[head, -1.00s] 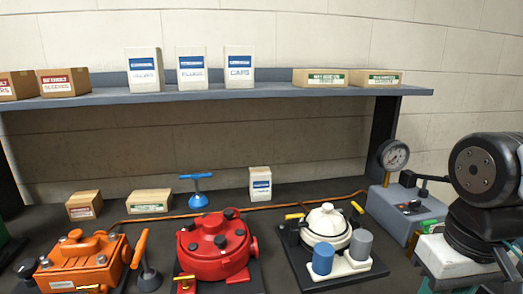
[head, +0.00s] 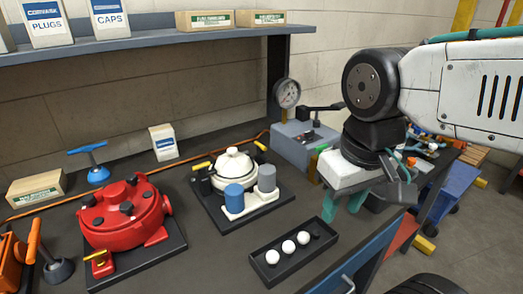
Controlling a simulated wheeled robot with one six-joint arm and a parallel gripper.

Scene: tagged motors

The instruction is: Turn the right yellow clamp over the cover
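The white round cover (head: 233,164) sits on a white motor housing on a black base plate (head: 262,212) at mid-bench. The right yellow clamp (head: 261,146) sticks out at the cover's back right, beside it rather than over it. Another yellow clamp (head: 203,166) is at the cover's left, partly hidden. My gripper (head: 344,205) hangs at the right, pointing down, well to the right of the cover. Its teal fingers look apart with nothing between them; they touch no clamp.
Blue and grey cylinders (head: 267,178) stand in front of the cover. A black tray (head: 293,250) with white balls lies at the front. A grey gauge box (head: 305,141) stands behind my gripper. A red motor (head: 124,212) is at left, and a shelf (head: 150,44) runs above.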

